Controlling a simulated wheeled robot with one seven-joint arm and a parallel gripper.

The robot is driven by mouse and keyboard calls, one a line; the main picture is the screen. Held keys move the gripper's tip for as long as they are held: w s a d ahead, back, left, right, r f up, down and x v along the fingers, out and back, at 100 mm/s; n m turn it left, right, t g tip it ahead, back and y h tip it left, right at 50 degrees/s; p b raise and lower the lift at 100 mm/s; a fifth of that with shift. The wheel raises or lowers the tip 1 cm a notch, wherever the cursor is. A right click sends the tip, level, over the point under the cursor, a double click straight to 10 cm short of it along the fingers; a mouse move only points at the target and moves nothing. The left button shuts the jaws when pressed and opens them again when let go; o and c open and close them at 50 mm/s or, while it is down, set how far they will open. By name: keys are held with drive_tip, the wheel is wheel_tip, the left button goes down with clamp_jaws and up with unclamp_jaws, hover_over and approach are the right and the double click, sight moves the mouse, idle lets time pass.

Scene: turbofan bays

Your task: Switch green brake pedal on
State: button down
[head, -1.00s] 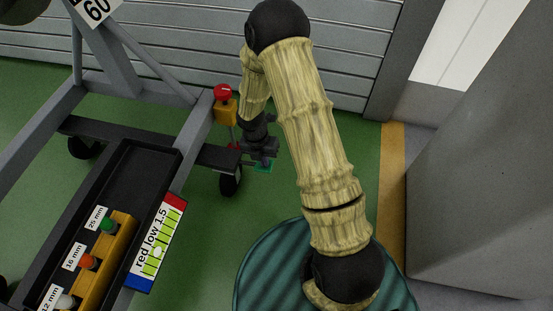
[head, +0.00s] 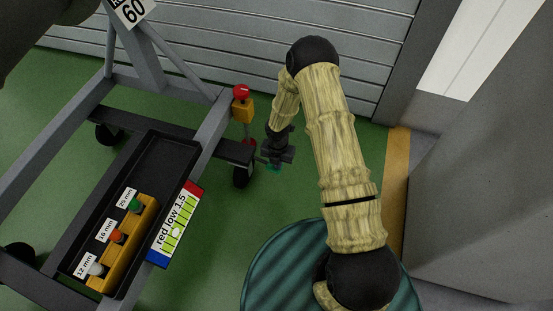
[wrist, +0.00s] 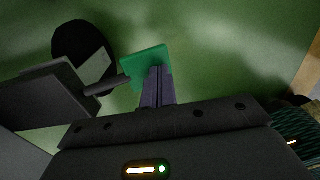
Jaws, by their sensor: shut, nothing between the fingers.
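The green brake pedal (wrist: 146,64) is a flat green plate on a short dark rod, beside the caster wheel of the grey stand. In the head view the pedal (head: 273,168) is small and partly hidden by my gripper. My gripper (head: 270,160) is low, close above the pedal. In the wrist view its fingers (wrist: 157,74) are shut with nothing between them, and their tips overlap the pedal's lower right part. I cannot tell whether they touch it.
The grey stand (head: 216,118) carries a red button on a yellow box (head: 243,108) just above my gripper. A black tray (head: 165,160) with coloured knobs lies left. A grey cabinet (head: 480,190) stands right. Green floor is open between.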

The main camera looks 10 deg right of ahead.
drive_tip(key=shift+d+f, duration=0.25)
drive_tip(key=shift+f, duration=0.05)
idle(0.4)
drive_tip(key=s+d+r+p, duration=0.1)
drive_tip(key=d+r+p, duration=0.2)
drive_tip(key=r+p, duration=0.6)
wheel_tip(320, 180, up, 5)
drive_tip(key=shift+s, duration=0.3)
